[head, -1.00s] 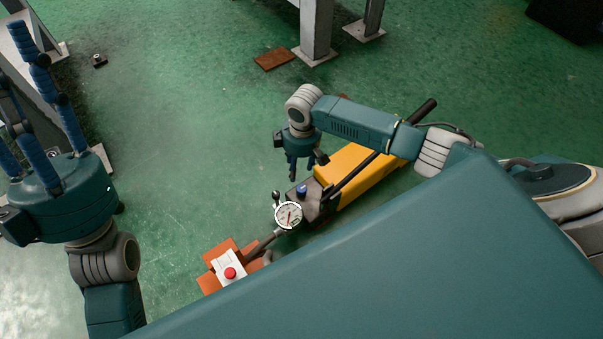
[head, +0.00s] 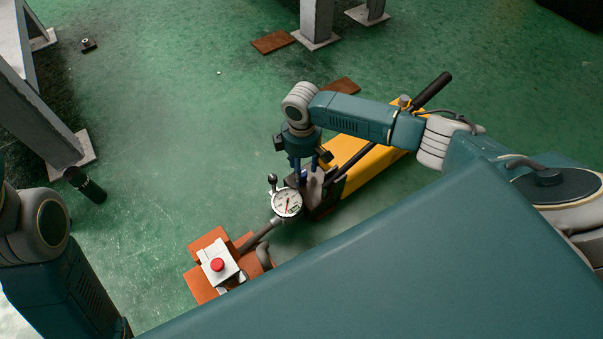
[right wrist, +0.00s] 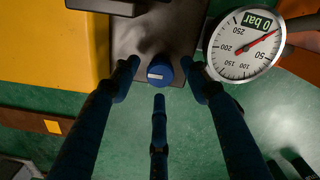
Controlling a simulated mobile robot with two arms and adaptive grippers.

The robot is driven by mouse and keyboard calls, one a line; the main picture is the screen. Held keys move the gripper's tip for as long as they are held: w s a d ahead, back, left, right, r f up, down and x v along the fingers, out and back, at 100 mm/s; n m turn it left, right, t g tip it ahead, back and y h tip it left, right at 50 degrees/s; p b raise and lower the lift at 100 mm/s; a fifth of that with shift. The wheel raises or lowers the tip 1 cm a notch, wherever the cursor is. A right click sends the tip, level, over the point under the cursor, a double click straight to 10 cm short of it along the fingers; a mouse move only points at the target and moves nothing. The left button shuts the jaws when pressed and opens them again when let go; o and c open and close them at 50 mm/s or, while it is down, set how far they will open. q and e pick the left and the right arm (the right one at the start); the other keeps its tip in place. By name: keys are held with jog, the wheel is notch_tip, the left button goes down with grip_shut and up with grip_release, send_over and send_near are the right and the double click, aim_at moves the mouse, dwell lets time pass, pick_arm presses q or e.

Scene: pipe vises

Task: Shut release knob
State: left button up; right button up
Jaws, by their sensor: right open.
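The blue release knob (right wrist: 160,73) sits on the dark end block of the yellow pump (head: 357,157). In the right wrist view it has a pale bar across its face. My right gripper (head: 308,172) points down over the block, and its fingers hide the knob in the head view. In the right wrist view my right gripper (right wrist: 160,85) is open, with two fingers on either side of the knob and the third below it. I cannot tell whether any finger touches it. My left gripper is outside the head view; only my left arm shows.
A round pressure gauge (head: 287,203), also in the right wrist view (right wrist: 245,45) with a "0 bar" label, stands close beside the knob. A white box with a red button (head: 217,265) lies on orange blocks. A dark cylinder (head: 85,185) is on the green floor.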

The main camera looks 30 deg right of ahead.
jog(key=shift+f, duration=0.4)
